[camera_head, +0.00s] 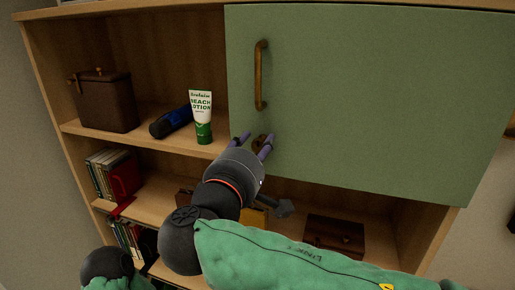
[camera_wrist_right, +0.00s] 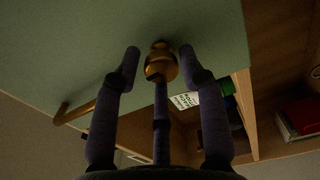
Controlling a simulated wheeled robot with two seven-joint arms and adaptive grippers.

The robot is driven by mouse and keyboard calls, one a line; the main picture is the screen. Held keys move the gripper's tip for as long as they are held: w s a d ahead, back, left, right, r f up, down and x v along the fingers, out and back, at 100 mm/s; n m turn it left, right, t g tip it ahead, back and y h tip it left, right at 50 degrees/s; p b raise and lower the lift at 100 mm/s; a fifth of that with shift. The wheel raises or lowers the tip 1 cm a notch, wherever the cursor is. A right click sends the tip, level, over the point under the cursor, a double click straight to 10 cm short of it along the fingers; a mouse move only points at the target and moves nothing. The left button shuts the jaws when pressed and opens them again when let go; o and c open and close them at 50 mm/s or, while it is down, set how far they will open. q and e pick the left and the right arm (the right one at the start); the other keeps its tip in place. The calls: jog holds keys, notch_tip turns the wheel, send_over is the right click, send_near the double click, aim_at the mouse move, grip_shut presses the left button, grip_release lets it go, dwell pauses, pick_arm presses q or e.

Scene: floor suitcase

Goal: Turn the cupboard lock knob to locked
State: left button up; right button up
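The green cupboard door (camera_head: 370,90) is closed and carries a vertical brass handle (camera_head: 261,75). The small brass lock knob (camera_head: 258,142) is near the door's lower left corner, partly hidden by my right gripper. The knob shows clearly in the right wrist view (camera_wrist_right: 160,62). My right gripper (camera_head: 254,143) reaches up to it, with purple-grey fingers on either side. In the wrist view the fingers are spread with a gap on each side of the knob, and a third finger is just below it. My left gripper is not in view.
The open shelf left of the door holds a brown box (camera_head: 104,100), a dark blue cylinder (camera_head: 171,121) and a beach lotion tube (camera_head: 201,117).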

jog(key=shift+a+f, duration=0.1)
jog(key=shift+a, duration=0.05)
jog(key=v, duration=1.2)
